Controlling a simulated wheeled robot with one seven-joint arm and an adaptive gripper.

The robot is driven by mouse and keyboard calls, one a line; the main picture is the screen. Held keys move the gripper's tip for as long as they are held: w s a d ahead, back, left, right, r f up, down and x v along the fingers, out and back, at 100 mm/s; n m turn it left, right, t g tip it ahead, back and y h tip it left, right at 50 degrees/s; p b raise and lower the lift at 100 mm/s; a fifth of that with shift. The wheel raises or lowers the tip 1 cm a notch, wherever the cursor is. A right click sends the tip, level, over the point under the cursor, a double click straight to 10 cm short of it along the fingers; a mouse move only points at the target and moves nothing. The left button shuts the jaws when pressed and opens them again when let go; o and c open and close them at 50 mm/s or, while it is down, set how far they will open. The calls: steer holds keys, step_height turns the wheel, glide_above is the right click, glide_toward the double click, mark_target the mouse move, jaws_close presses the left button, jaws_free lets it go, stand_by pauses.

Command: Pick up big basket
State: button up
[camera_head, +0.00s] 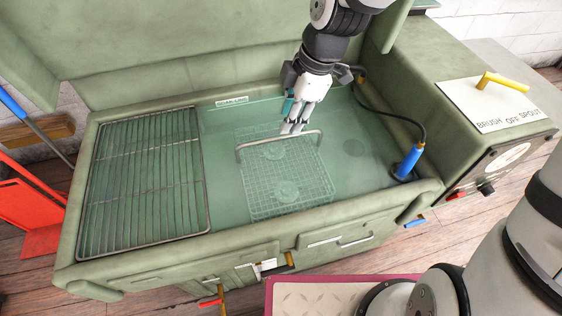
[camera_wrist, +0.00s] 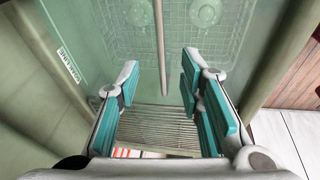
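The big basket (camera_head: 259,204) is a wire mesh basket in the murky green liquid of the wash basin. Two round discs show inside it. Its grey bar handle (camera_head: 241,149) arches up above the liquid. In the wrist view the basket's mesh (camera_wrist: 172,28) is at the top, and the handle (camera_wrist: 160,50) runs down the middle towards the space between my fingers. My gripper (camera_head: 291,129) is above the handle, near its right part in the head view. In the wrist view my gripper (camera_wrist: 160,68) is open, with teal pads apart and nothing held. I cannot tell whether the handle is between the fingers or below them.
A metal rack (camera_head: 150,180) covers the basin's left side. A blue-handled brush (camera_head: 409,160) with a black hose stands at the basin's right. A raised green housing (camera_head: 445,75) with a yellow-handled plate (camera_head: 490,104) bounds the right side. Green walls (camera_head: 190,35) rise behind.

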mark_target(279, 138)
steer(key=b+x, duration=0.1)
steer(key=x, duration=0.7)
steer(key=shift+f+b, duration=0.4)
jaws_close()
steer(key=shift+a, duration=0.1)
